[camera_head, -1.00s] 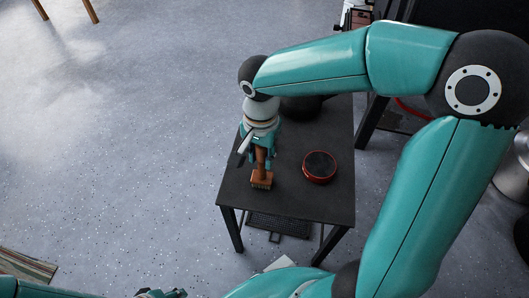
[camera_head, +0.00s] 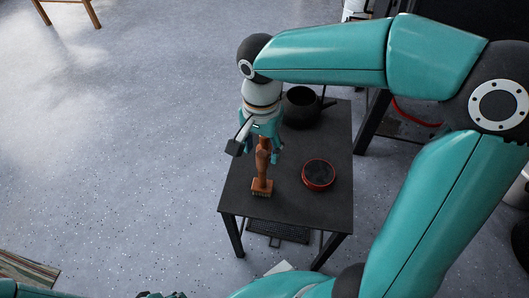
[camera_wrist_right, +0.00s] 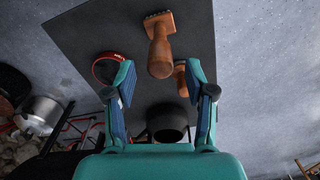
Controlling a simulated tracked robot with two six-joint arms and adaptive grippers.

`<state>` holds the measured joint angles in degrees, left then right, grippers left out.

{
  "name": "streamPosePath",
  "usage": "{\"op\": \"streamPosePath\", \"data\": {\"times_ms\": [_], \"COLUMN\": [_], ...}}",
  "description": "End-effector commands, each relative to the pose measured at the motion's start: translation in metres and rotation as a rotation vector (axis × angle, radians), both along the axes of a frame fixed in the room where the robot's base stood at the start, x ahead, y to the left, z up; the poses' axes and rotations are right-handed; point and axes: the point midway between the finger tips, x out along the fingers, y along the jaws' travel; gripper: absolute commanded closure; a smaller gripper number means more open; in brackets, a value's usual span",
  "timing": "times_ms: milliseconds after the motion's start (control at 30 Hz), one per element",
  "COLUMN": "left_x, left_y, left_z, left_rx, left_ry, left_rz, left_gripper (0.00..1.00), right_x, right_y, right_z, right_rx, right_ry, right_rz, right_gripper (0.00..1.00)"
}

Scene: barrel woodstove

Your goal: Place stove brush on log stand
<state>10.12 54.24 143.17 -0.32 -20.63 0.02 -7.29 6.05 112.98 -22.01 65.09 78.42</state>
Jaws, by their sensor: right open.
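The stove brush (camera_head: 262,186) has an orange-brown wooden head and handle. It appears to stand bristles down on the dark, flat-topped stand (camera_head: 234,200), near its front left. In the right wrist view the brush (camera_wrist_right: 160,52) is just beyond the fingertips, handle toward me. My right gripper (camera_head: 257,150) is open above and around the handle's upper end. Its two fingers are spread and apart from the brush in the right wrist view (camera_wrist_right: 160,76). A bit of my left gripper (camera_head: 162,294) shows at the bottom edge; its jaws cannot be made out.
A round red-rimmed dark object (camera_head: 318,174) sits right of the brush. A black pot (camera_head: 301,106) stands at the stand's back. Another brown wooden piece (camera_wrist_right: 181,78) shows partly behind the brush handle in the wrist view. Open floor (camera_head: 110,150) lies left of the stand.

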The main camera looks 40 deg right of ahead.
Motion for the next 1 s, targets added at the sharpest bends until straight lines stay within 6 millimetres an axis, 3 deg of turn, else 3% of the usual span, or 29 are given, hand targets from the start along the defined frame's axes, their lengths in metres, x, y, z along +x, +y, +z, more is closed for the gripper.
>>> {"op": "streamPosePath", "data": {"times_ms": [100, 300, 1000], "left_x": [0.0, 0.0, 0.0], "left_y": [0.0, 0.0, 0.0], "left_z": [0.011, 0.018, 0.018], "left_rx": [0.0, 0.0, 0.0], "left_ry": [0.0, 0.0, 0.0], "left_rz": [0.0, 0.0, 0.0], "left_gripper": [0.6, 0.6, 0.6], "right_x": [0.0, 0.0, 0.0], "right_y": [0.0, 0.0, 0.0], "right_z": [0.027, 0.05, 0.054], "right_rx": [0.0, 0.0, 0.0], "right_ry": [-0.002, 0.0, 0.001], "right_rz": [0.001, 0.0, 0.0], "right_gripper": [0.45, 0.45, 0.45]}}
